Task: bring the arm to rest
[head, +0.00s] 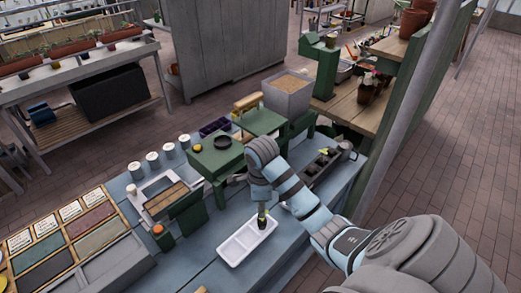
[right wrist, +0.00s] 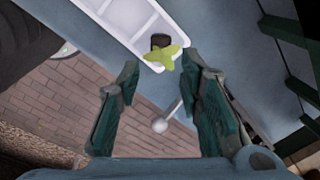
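My right arm (head: 300,195) reaches in from the right over the blue-grey workbench. In the right wrist view my right gripper (right wrist: 160,65) has its two dark green fingers spread apart, with nothing held between them. A small dark pot with a yellow-green seedling (right wrist: 162,53) is just beyond the fingertips, apart from them. It is at the end of a white compartment tray (right wrist: 122,22). The tray also shows in the head view (head: 232,252), below my wrist. The right fingers are hard to make out in the head view. My left gripper is in neither view.
Green bench devices (head: 215,160), a grey bin (head: 287,95) and a dark tray (head: 320,165) stand around the arm. White cups (head: 152,160) line the back. A metal post (head: 405,110) rises at right. A pale knob on a rod (right wrist: 160,125) shows below the fingers.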

